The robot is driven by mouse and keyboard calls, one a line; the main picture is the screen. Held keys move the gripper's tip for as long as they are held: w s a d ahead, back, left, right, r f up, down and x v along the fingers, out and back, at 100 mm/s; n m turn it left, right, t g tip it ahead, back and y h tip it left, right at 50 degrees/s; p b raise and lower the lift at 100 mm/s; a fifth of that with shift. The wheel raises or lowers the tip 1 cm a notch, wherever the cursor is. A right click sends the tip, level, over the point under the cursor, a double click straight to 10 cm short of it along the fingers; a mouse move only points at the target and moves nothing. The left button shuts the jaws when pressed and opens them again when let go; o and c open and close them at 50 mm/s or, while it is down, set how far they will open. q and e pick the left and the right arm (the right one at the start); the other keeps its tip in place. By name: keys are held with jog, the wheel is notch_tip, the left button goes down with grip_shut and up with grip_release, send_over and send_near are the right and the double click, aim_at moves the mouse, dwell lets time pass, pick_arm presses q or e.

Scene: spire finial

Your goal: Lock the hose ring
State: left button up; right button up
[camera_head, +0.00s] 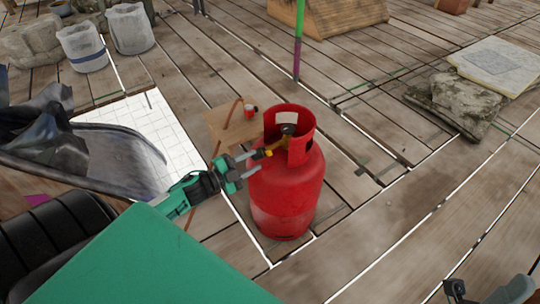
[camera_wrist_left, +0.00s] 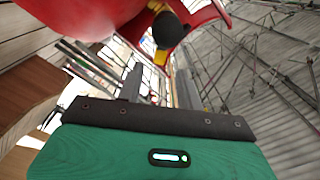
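A red gas cylinder (camera_head: 285,200) stands upright on the planks. Inside its open red collar is a valve with a black knob (camera_head: 288,129) and a yellow fitting (camera_head: 276,147); which part is the hose ring is not clear. My left gripper (camera_head: 262,160) is at the collar's left side, its two fingers apart, pointing at the fitting. In the left wrist view the black knob (camera_wrist_left: 168,30) and a yellow part (camera_wrist_left: 157,6) show above and beyond the fingers. The left gripper (camera_wrist_left: 158,80) is open, with nothing visible between its fingers. My right gripper does not show clearly.
A green-purple pole (camera_head: 298,35) rises behind. Dark and grey parts (camera_head: 515,291) at bottom right are unclear.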

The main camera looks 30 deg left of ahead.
aim_at(267, 154)
pick_arm(q)
jog(key=shift+b+x, duration=0.6)
jog(key=shift+x, duration=2.9)
grip_shut()
